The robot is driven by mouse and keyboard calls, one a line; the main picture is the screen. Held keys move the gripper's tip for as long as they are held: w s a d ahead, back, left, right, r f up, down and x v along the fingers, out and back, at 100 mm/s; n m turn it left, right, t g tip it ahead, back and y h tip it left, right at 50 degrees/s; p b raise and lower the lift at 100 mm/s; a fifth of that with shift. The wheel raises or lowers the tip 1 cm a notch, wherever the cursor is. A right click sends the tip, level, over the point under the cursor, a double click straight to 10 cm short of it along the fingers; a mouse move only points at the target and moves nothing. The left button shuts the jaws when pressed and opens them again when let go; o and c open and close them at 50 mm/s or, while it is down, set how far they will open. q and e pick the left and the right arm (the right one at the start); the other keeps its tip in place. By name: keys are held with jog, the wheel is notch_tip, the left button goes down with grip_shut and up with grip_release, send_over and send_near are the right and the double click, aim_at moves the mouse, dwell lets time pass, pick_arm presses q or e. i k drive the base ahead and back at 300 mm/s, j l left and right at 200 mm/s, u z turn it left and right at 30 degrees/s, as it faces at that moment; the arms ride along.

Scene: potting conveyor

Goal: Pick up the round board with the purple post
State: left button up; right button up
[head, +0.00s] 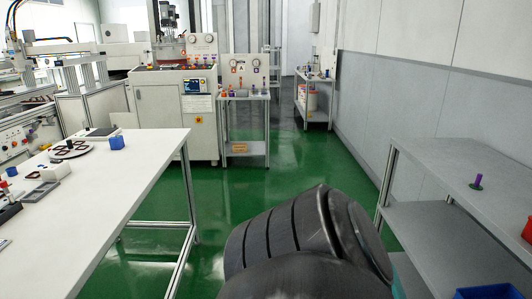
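A small upright purple post (478,180) stands on a flat green base (475,187), which looks round, on the top of the grey shelf unit (446,158) at the right. A larger pale round board (85,153) lies on the white table at the left, with dark red outlined shapes and a short dark post on it; I see no purple on that one. Neither of my grippers is in view. Only a dark link of my own arm shows at the bottom centre, apart from the shelf unit in the picture.
A red container (528,229) and a blue bin (488,292) are at the lower right. Green floor (255,180) is clear between table and shelf unit.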

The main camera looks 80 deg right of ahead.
aim_at(477, 186)
jog(key=z, duration=4)
jog(key=i+j, duration=0.25)
